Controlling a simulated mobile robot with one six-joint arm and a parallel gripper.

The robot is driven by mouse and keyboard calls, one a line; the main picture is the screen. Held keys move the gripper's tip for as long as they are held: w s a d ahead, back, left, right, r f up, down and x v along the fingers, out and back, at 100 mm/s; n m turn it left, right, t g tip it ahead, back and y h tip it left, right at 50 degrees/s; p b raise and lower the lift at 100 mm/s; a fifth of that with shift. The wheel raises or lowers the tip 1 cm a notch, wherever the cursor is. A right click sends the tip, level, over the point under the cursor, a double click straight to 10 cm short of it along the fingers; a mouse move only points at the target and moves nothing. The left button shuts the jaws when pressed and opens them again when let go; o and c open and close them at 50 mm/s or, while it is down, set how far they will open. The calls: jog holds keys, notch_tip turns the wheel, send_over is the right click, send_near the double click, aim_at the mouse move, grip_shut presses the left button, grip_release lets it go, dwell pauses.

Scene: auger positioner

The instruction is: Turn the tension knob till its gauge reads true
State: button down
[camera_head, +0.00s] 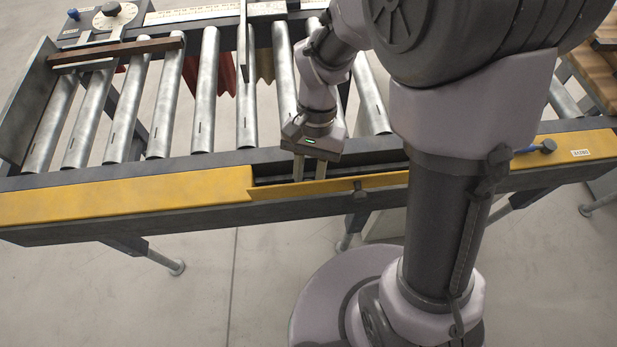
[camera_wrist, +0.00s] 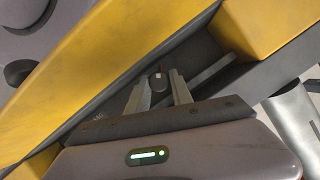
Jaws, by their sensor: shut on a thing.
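My gripper (camera_head: 310,172) reaches down into the open recess in the yellow front rail of the roller conveyor. In the wrist view its two fingers (camera_wrist: 158,95) are shut on a small dark round knob (camera_wrist: 158,82), one finger on each side. A small reddish mark shows at the knob's top edge. I take this for the tension knob. The knob is hidden in the head view. A tiny pale marked patch (camera_wrist: 98,117) shows in the recess left of the fingers; it may be a gauge, but no reading can be made out.
A blue-handled part (camera_head: 545,147) sits at the rail's right. A large dial (camera_head: 113,14) stands at the far left. Metal rollers (camera_head: 128,110) lie behind the rail.

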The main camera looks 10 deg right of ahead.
jog(key=shift+p, duration=0.3)
jog(key=shift+a+r+n+h+p, duration=0.15)
jog(key=shift+n+h+p, duration=0.35)
jog(key=shift+n+p, duration=0.55)
jog(key=n+h+p, duration=0.1)
jog(key=n+p, duration=0.1)
jog(key=n, duration=0.2)
jog(key=shift+p, duration=0.35)
jog(key=n+h+p, duration=0.1)
jog(key=n, duration=0.2)
jog(key=n+h+p, duration=0.1)
jog(key=n+p, duration=0.1)
jog(key=n, duration=0.1)
jog(key=shift+a+t+h, duration=0.2)
jog(key=shift+t+h, duration=0.1)
jog(key=c, duration=1.4)
grip_release()
